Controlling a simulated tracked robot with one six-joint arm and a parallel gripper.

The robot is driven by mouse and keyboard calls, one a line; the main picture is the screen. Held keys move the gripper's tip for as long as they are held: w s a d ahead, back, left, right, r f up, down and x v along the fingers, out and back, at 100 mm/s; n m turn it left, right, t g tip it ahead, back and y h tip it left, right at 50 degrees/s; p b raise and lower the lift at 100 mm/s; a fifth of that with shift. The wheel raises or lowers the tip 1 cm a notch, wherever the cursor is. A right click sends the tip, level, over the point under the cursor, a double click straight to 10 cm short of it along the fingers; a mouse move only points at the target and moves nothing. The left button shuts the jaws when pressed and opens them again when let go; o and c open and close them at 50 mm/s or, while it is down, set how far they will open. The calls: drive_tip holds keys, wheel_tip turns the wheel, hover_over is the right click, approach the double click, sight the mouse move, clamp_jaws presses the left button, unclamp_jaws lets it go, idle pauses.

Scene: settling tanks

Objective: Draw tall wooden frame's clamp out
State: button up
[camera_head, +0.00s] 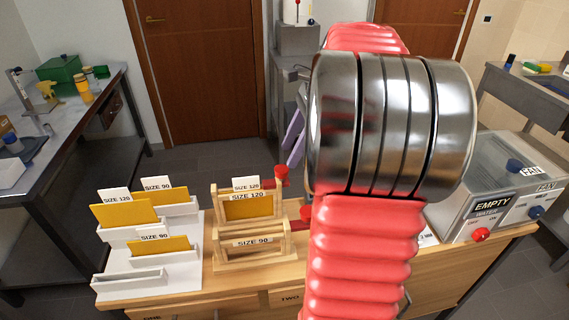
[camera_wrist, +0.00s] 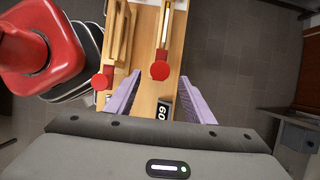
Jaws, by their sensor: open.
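The tall wooden frame (camera_head: 222,208) stands at the back of the wooden stand in the head view, holding a yellow panel labelled SIZE 120. Its clamp (camera_head: 282,173) is red, with a knob at the right end. In the wrist view the clamp's round knob (camera_wrist: 160,70) appears between the fingertips of my gripper (camera_wrist: 160,76). My gripper is open, its purple fingers apart on either side of the knob; I cannot tell whether they touch it. In the head view my arm hides most of the gripper.
The lower front frame (camera_head: 225,255), labelled SIZE 90, has its own red knob (camera_wrist: 102,82) just left of my gripper. White holders (camera_head: 130,283) with yellow panels stand left. A clear-lidded box (camera_head: 460,220) marked EMPTY is right. Floor lies beyond the bench.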

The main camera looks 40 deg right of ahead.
sight(282, 168)
drive_tip(key=shift+x, duration=2.65)
drive_tip(key=shift+c, duration=0.3)
clamp_jaws()
